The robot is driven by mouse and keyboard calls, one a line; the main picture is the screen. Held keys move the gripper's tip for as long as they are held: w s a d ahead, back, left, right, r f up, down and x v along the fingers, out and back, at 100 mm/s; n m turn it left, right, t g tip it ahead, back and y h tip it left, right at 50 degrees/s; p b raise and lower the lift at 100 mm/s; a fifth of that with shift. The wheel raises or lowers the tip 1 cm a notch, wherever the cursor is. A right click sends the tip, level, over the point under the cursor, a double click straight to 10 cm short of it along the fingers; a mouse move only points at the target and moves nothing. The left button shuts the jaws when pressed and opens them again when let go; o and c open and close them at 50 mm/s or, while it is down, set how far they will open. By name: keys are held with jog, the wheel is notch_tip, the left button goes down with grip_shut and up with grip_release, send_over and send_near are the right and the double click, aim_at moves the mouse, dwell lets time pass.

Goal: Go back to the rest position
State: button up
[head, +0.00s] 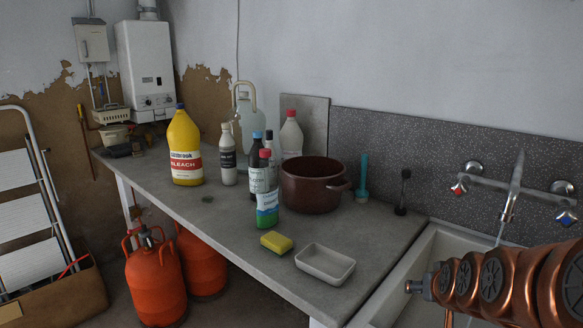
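Part of my copper-coloured arm (500,285) shows at the lower right, in front of the sink. I cannot make out my gripper or its fingers in the head view. A large clear jug or demijohn (246,112) with a pale curved tube or handle at its top stands at the back of the grey counter (215,215), partly hidden by bottles.
A yellow bleach bottle (184,148), several smaller bottles, a dark red pot (312,185), a sponge (276,242) and a white dish (325,263) stand on the counter. The sink (408,272) and tap (516,182) are at right. Orange gas cylinders (155,285) and a stepladder (28,215) are at left.

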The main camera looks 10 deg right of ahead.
jog(key=s+a+f+n+g+y+p, duration=0.15)
jog(key=s+a+g, duration=0.25)
jog(key=s+a, duration=0.4)
jog(key=s+a+f+n+g+y+b, duration=0.1)
jog(key=s+a+f+n+g+y, duration=0.15)
jog(key=s+a, duration=0.55)
jog(key=s+a+g+h, duration=0.1)
jog(key=s+a+g, duration=0.3)
jog(key=s, duration=0.5)
jog(key=shift+r+p, duration=0.3)
jog(key=shift+p, duration=0.1)
jog(key=shift+c, duration=0.3)
